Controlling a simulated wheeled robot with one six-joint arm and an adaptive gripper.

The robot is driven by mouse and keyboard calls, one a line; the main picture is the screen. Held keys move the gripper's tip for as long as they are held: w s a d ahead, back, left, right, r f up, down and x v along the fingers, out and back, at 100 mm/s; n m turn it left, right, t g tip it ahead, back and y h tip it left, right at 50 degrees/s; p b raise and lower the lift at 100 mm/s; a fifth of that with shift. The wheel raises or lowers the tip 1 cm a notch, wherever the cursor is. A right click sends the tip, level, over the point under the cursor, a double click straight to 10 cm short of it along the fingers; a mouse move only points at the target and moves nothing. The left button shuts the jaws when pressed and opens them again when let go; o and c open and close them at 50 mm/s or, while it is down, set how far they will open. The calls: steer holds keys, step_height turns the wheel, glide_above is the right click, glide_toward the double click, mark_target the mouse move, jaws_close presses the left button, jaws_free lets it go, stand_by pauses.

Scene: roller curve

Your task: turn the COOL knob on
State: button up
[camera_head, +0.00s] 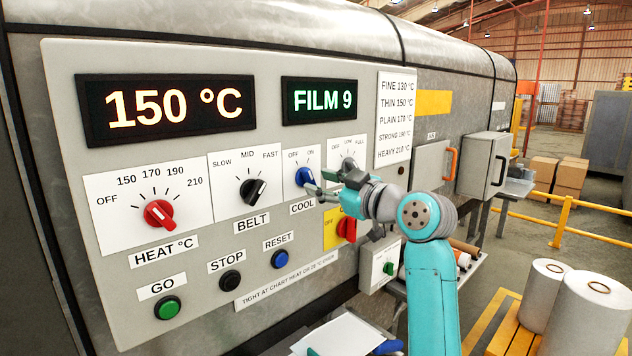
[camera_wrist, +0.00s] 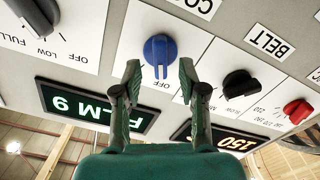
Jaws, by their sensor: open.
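The blue COOL knob (camera_head: 304,176) sits on the grey control panel, with OFF and ON printed above it and COOL below. In the wrist view the panel appears upside down and the blue knob (camera_wrist: 160,48) is near the top centre. Its white line points down toward the OFF label there; the ON label is hidden by a finger. My gripper (camera_head: 318,183) is open in front of the panel, close to the knob's right side in the head view. In the wrist view the fingertips (camera_wrist: 160,72) are apart, with nothing between them gripped. Contact with the knob cannot be told.
The black BELT knob (camera_head: 253,191) is left of COOL, and a grey knob (camera_head: 348,167) is right. A red switch on yellow (camera_head: 346,229) is below my gripper. The blue RESET button (camera_head: 280,259) is below COOL. Grey boxes with handles (camera_head: 484,164) stick out farther right.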

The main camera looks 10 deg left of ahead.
mark_target(308, 178)
steer(key=shift+x, duration=1.25)
jaws_close()
steer(key=m, duration=0.4)
steer(key=shift+m, duration=0.4)
steer(key=shift+f+m, duration=0.1)
steer(key=shift+m, duration=2.5)
